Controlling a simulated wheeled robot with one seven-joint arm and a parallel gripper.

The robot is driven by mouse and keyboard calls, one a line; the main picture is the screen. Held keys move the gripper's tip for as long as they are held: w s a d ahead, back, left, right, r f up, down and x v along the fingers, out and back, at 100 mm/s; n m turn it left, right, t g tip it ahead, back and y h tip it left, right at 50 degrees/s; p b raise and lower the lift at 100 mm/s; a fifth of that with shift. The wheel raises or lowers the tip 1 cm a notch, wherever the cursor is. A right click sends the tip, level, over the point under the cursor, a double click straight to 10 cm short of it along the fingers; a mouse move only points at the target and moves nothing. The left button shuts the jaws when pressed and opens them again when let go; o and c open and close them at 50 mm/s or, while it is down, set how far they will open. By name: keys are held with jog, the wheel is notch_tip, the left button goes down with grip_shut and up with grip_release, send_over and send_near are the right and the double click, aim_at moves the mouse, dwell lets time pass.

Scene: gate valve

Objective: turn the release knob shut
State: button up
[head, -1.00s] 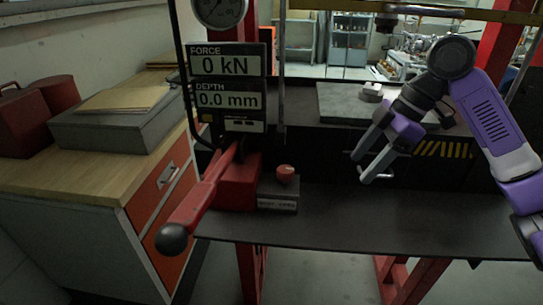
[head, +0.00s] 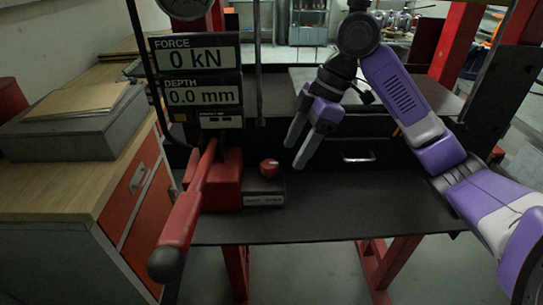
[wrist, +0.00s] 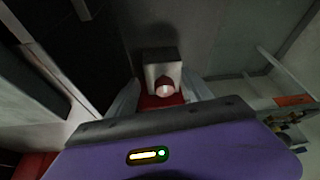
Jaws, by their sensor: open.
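The release knob (head: 269,168) is a small round red knob on a grey block (head: 264,192) with a label plate on its front. The block stands on the dark table beside the red pump body. My gripper (head: 297,154) is open and empty, above and to the right of the knob, with its fingers pointing down and left. In the wrist view the knob (wrist: 164,89) looks pale and sits on its block (wrist: 161,55) between the open fingers in the picture. The fingers do not touch it in the head view.
A long red pump lever (head: 190,212) with a black ball end slants forward at left of the knob. A display panel (head: 197,80) reading 0 kN and 0.0 mm stands behind it. The dark table (head: 350,215) is bare to the right. A wooden-topped cabinet (head: 70,180) stands at far left.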

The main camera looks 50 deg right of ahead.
aim_at(270, 164)
jog(key=w+a, duration=0.3)
jog(key=shift+w+a+f+p, duration=0.1)
jog(key=shift+w+a+p, duration=0.05)
jog(key=shift+a+p, duration=0.15)
jog(key=shift+f, duration=0.55)
jog(key=shift+x, duration=0.85)
grip_shut()
